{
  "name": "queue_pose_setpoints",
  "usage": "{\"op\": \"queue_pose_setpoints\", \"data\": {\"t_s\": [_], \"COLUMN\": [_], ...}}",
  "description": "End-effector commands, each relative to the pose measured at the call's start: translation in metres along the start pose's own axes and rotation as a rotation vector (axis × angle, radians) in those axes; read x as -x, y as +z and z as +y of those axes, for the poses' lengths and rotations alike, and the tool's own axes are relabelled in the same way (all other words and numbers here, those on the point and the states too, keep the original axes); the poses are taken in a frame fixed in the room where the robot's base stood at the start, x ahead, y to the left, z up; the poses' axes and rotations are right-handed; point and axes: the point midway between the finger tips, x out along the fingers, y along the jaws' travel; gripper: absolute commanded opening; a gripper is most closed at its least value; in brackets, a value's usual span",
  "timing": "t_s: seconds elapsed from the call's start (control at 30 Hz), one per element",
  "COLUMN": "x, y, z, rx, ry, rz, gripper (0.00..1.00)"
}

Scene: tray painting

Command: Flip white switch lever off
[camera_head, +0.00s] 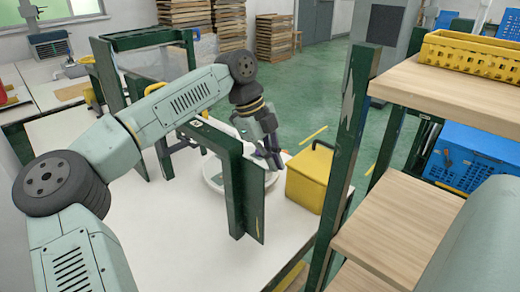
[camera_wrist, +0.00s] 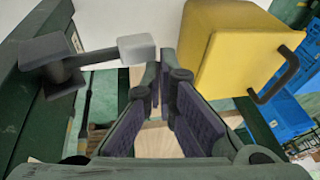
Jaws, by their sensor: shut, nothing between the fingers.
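The switch lever (camera_wrist: 100,54) shows in the wrist view at upper left. It has a pale grey-white block at its tip and a dark arm and hub. It sticks out sideways from the dark green frame (camera_wrist: 30,100). My gripper (camera_wrist: 160,76) is shut and empty, with its fingertips just below and right of the pale tip, apart from it in the picture. In the head view my gripper (camera_head: 269,158) points down beside the green upright panel (camera_head: 240,190). I cannot make out the lever in the head view.
A yellow box with a dark handle (camera_head: 311,178) stands close to the right of my gripper; it also fills the upper right of the wrist view (camera_wrist: 235,48). A white round object (camera_head: 212,180) lies behind the panel. The white table (camera_head: 160,235) is clear in front.

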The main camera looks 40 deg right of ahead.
Motion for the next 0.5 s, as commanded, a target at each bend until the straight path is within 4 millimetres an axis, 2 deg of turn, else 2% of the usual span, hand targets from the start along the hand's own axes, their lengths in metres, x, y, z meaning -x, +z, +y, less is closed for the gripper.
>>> {"op": "queue_pose_setpoints", "data": {"t_s": [0.2,0.5], "x": [-0.011,-0.017], "y": [0.003,0.005], "z": [0.000,0.000], "rx": [0.000,0.000], "ry": [0.000,0.000], "rz": [0.000,0.000], "gripper": [0.00,0.00]}}
